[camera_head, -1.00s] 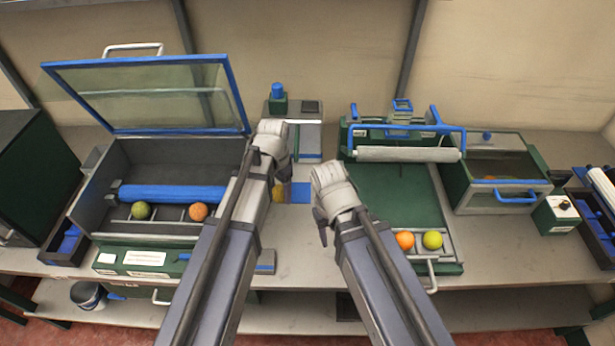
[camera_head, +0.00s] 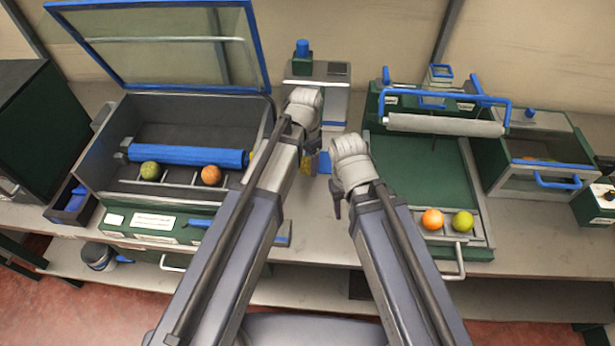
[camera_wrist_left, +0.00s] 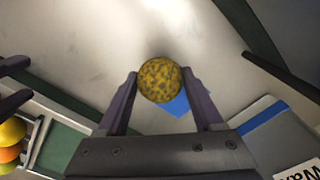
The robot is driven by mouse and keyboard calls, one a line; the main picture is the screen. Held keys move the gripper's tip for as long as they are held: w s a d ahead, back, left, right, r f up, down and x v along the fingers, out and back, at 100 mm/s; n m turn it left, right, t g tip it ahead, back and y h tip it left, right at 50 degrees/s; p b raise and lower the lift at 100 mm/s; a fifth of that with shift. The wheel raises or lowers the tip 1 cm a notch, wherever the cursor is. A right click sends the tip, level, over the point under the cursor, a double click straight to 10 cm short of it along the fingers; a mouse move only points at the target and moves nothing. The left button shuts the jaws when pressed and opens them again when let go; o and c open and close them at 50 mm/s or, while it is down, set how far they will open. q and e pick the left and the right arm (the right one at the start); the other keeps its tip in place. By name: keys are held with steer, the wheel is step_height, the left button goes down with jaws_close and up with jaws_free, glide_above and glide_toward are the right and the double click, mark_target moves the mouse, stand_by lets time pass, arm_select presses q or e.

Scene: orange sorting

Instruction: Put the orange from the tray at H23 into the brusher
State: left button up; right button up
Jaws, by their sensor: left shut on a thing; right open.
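My left gripper (camera_wrist_left: 160,95) is shut on a yellow, dark-speckled orange (camera_wrist_left: 160,80) and holds it over the pale bench, near a small blue patch (camera_wrist_left: 178,106). In the head view my left gripper mostly hides it. My right gripper (camera_head: 336,198) is open and empty, just right of the left one. An open-lidded grey box (camera_head: 98,165) with a blue roller (camera_head: 187,156) stands at left; a green orange (camera_head: 150,171) and an orange one (camera_head: 211,175) lie in front of the roller. I cannot read labels to tell which is the brusher or H23.
A green tray machine (camera_head: 430,180) with a white roller (camera_head: 445,125) stands at right, holding an orange fruit (camera_head: 432,219) and a yellow-green one (camera_head: 462,222). A glass-fronted box (camera_head: 540,180) is beyond it. The raised lid (camera_head: 165,45) stands behind the left box.

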mark_target(307, 171)
arm_select(q)
steer(key=shift+f+b, duration=1.9)
steer(key=shift+f, duration=0.2)
arm_select(e)
steer(key=shift+f, duration=2.1)
arm_select(q)
steer(key=shift+r, duration=0.15)
arm_select(e)
steer(key=shift+r, duration=0.15)
arm_select(q)
steer(key=o, duration=1.4)
steer(key=shift+o, duration=0.2)
step_height(307, 171, up, 12)
steer(key=p, duration=1.2)
arm_select(e)
step_height(307, 171, up, 12)
